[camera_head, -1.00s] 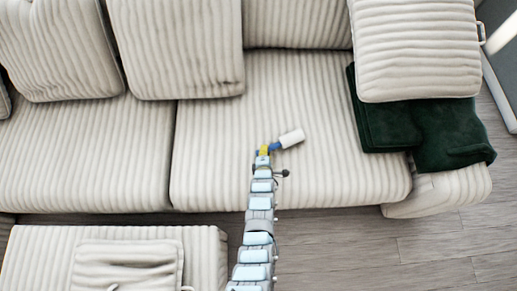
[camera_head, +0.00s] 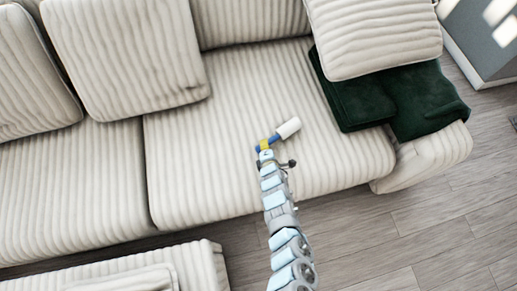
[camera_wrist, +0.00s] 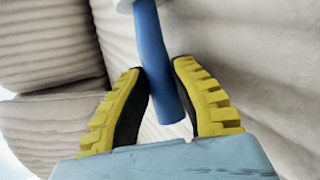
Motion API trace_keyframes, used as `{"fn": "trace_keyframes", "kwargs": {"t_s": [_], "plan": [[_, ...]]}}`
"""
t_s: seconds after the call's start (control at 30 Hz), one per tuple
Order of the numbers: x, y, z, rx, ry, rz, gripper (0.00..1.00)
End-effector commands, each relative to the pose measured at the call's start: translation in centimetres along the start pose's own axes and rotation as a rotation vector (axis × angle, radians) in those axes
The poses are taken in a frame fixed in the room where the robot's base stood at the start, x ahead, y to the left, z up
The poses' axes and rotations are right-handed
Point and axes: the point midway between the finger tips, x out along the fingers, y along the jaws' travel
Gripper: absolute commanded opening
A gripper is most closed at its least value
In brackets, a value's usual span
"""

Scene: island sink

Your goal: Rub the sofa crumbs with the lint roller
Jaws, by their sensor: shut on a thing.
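The lint roller has a white cylinder head (camera_head: 288,128) and a blue handle (camera_head: 274,140). My gripper (camera_head: 265,146) is shut on the blue handle, above or at the right seat cushion of the cream ribbed sofa (camera_head: 215,165). In the wrist view the handle (camera_wrist: 155,60) runs between the two yellow-and-black fingers (camera_wrist: 160,90), and only an edge of the white head (camera_wrist: 125,5) shows at the top. I cannot tell whether the head touches the fabric. No crumbs can be made out on the sofa.
A dark green blanket (camera_head: 425,105) lies over the right end of the seat, under a cream cushion (camera_head: 375,35). Back cushions (camera_head: 125,55) stand along the left. A cream ottoman (camera_head: 200,268) is at the lower left. Wooden floor (camera_head: 415,215) is clear at the lower right.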

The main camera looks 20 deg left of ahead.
Motion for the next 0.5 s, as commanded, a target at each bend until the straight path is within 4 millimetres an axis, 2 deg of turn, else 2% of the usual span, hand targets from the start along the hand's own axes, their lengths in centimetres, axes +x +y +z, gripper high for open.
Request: {"fn": "trace_keyframes", "kwargs": {"t_s": [0.1, 0.3, 0.5], "plan": [[0.5, -0.4, 0.8, -0.004, 0.001, 0.002, 0.00], [-1.9, 3.1, 1.9, -0.003, -0.001, 0.008, 0.00], [-2.9, 4.5, 2.2, -0.002, -0.001, 0.002, 0.00]]}}
